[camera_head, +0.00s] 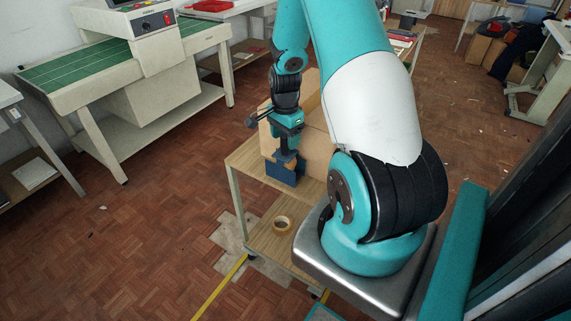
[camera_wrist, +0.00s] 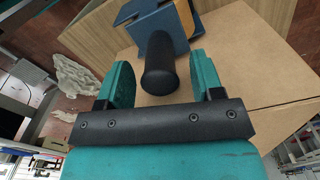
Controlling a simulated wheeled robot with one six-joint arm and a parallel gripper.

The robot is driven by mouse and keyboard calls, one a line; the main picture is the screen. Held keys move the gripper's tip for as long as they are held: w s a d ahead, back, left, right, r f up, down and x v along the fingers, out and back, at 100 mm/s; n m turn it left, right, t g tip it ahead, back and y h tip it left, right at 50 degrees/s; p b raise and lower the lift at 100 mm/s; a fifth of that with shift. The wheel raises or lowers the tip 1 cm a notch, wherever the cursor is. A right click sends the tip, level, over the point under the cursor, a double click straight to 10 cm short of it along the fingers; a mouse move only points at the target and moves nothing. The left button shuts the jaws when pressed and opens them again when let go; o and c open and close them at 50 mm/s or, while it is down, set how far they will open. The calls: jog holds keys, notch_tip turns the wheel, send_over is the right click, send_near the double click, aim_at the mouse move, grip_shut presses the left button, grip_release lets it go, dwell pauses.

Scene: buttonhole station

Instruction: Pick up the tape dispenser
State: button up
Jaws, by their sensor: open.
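The tape dispenser (camera_head: 281,173) is a blue body standing on the wooden top of a small cart, in the middle of the head view. In the wrist view its blue body (camera_wrist: 163,20) is at the top, with a black rounded handle (camera_wrist: 159,72) pointing toward the camera. My gripper (camera_head: 287,148) is above the dispenser, pointing down. In the wrist view the teal fingers of my gripper (camera_wrist: 161,66) are apart, one on each side of the handle, with gaps visible. Part of the dispenser is hidden by the gripper in the head view.
A cardboard box (camera_head: 314,145) stands on the cart top (camera_head: 244,160) right behind the dispenser and gripper. A roll of brown tape (camera_head: 282,223) lies on the cart's lower shelf. A green-topped machine table (camera_head: 90,65) stands to the left, with open parquet floor between.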

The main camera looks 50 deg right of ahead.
grip_shut()
jog(key=shift+r, duration=0.15)
dwell(0.4)
notch_tip(320, 180, up, 20)
jog(key=b, duration=0.1)
dwell(0.3)
jog(key=c, duration=0.9)
grip_release()
jog(key=shift+f, duration=0.2)
